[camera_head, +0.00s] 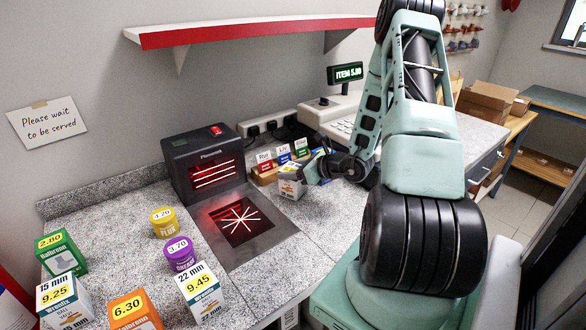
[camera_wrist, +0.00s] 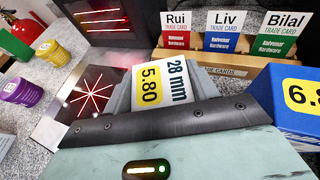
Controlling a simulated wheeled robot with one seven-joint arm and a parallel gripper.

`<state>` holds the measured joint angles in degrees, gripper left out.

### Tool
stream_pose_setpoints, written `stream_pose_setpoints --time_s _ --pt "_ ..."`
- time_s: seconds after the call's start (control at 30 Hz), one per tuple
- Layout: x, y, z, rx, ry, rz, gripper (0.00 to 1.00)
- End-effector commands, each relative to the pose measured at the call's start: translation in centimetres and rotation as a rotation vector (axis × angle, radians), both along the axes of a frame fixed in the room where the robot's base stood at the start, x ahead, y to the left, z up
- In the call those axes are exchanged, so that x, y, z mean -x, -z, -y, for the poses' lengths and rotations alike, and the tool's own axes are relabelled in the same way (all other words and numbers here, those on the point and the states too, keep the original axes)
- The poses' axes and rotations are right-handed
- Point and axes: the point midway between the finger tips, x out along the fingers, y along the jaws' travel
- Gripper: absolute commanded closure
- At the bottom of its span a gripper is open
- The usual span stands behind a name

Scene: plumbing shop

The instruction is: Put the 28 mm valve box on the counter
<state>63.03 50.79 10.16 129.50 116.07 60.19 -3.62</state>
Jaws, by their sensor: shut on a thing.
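The 28 mm valve box (camera_head: 290,187) is white with a yellow 5.80 label. My gripper (camera_head: 306,171) is shut on it, to the right of the scanner's glass plate and in front of the trade card rack. In the wrist view the box (camera_wrist: 163,84) shows its 28 mm and 5.80 print between my fingers. I cannot tell whether its base touches the speckled grey counter (camera_head: 135,230). The scanner (camera_head: 205,160) shows red lines, and its plate (camera_head: 240,222) shows a red star with nothing on it. The till display (camera_head: 347,74) reads ITEM 5.80.
On the counter's left stand a 22 mm box (camera_head: 200,296), a 15 mm box (camera_head: 64,302), green (camera_head: 62,252) and orange (camera_head: 135,312) boxes, and yellow (camera_head: 163,221) and purple (camera_head: 179,252) tubs. The card rack (camera_wrist: 235,62) and a blue box (camera_wrist: 290,95) are close to my gripper.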

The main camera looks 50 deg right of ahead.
Motion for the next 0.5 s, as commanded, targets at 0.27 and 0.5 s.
stream_pose_setpoints --time_s 0.27,0.5 --pt "-0.05 0.06 0.01 0.002 -0.001 0.002 0.80" --pt "-0.01 0.27 0.01 0.001 0.000 0.000 0.20"
